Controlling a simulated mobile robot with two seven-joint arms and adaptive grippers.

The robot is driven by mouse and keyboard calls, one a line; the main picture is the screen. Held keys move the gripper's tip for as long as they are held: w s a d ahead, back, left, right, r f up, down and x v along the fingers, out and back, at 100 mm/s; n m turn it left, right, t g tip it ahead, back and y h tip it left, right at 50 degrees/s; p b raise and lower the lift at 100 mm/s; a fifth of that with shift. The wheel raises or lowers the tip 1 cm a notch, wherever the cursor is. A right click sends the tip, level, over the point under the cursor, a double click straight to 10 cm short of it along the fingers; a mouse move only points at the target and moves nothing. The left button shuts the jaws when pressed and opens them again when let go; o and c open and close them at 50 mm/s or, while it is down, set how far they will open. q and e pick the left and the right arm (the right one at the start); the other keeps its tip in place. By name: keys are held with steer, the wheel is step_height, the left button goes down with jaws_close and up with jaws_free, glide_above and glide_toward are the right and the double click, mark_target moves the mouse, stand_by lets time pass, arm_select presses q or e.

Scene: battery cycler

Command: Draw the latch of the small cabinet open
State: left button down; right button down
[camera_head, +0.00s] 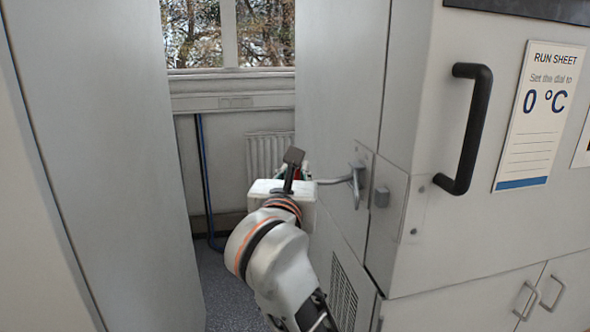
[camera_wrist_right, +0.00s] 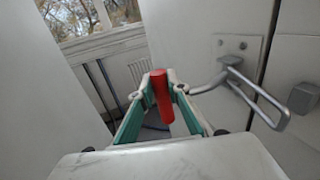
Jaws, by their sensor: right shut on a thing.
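The latch of the small cabinet shows in the head view: a metal lever and loop (camera_head: 356,183) on a plate near the cabinet's edge. The wrist view shows the loop (camera_wrist_right: 272,103) standing out from the face, seemingly clear of the small grey catch (camera_head: 381,197) to its right. A metal rod runs left from the latch to my right gripper (camera_head: 298,172). In the wrist view my right gripper (camera_wrist_right: 161,92) is shut on a red handle grip (camera_wrist_right: 162,96). The right finger hides where rod and grip meet. My left gripper is not in view.
The cabinet (camera_head: 410,130) fills the right side, with a black bar handle (camera_head: 466,130) and a run sheet (camera_head: 540,115). A tall pale panel (camera_head: 95,150) stands at left. Between them is a narrow gap with a radiator (camera_head: 268,155) and window behind.

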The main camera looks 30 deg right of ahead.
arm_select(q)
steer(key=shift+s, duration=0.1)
arm_select(e)
steer(key=shift+s+d+r, duration=0.1)
steer(key=shift+s+d, duration=0.05)
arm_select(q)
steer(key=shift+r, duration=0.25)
arm_select(e)
steer(key=c, duration=2.3)
jaws_free()
steer(key=o, duration=0.4)
steer(key=shift+d, duration=0.2)
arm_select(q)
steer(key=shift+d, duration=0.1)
arm_select(e)
steer(key=shift+a, duration=0.2)
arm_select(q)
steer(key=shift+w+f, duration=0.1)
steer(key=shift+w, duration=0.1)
